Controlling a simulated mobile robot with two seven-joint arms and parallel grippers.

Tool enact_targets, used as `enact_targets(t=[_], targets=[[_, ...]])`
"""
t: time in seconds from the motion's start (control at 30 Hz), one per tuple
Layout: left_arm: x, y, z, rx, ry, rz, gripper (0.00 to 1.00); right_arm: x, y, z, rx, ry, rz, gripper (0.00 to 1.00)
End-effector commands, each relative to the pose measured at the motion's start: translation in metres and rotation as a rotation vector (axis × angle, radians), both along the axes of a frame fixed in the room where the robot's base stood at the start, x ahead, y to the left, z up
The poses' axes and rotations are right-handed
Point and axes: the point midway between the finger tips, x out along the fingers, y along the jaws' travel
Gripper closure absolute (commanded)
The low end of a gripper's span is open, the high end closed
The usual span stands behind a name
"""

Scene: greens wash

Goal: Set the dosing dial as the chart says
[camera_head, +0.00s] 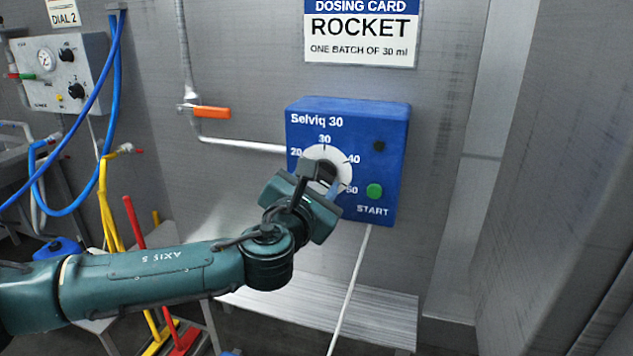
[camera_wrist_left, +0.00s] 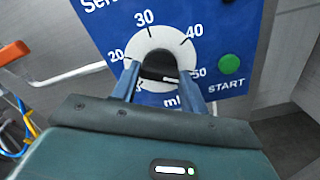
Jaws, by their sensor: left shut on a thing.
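The blue dosing box (camera_head: 346,158), marked "Selviq 30", is on the grey wall. Its white dial face (camera_head: 327,154) shows 20, 30, 40 and 50 around it. My left gripper (camera_head: 322,180) is at the dial, partly covering it. In the left wrist view its two fingers stand either side of the dark dial knob (camera_wrist_left: 158,68), shut on it. The green START button (camera_head: 374,191) is right of the dial. The dosing card (camera_head: 361,30) above reads "ROCKET, ONE BATCH OF 30 ml". My right gripper is not in view.
An orange-handled valve (camera_head: 210,112) on a pipe is left of the box. A grey panel with a gauge and knobs (camera_head: 66,72) and blue hoses is farther left. A metal bench (camera_head: 350,305) is below. A white cable hangs from the box.

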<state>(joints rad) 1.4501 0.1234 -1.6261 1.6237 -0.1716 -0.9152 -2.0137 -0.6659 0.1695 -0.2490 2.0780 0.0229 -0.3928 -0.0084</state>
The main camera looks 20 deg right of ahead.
Motion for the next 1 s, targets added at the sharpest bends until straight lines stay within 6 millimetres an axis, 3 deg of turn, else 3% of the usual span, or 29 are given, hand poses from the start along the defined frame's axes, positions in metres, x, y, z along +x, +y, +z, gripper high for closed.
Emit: enact_targets(t=[0.17,0.57,1.0], targets=[[-0.0002,-0.0001,-0.0002,0.000,0.000,-0.001,0.79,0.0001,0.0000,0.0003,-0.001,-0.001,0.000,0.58],[-0.0001,-0.0001,-0.0006,-0.070,0.048,-0.001,0.79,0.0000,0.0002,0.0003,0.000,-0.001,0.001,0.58],[0.0001,-0.0002,-0.0005,-0.376,0.254,-0.001,0.79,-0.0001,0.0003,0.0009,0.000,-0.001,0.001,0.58]])
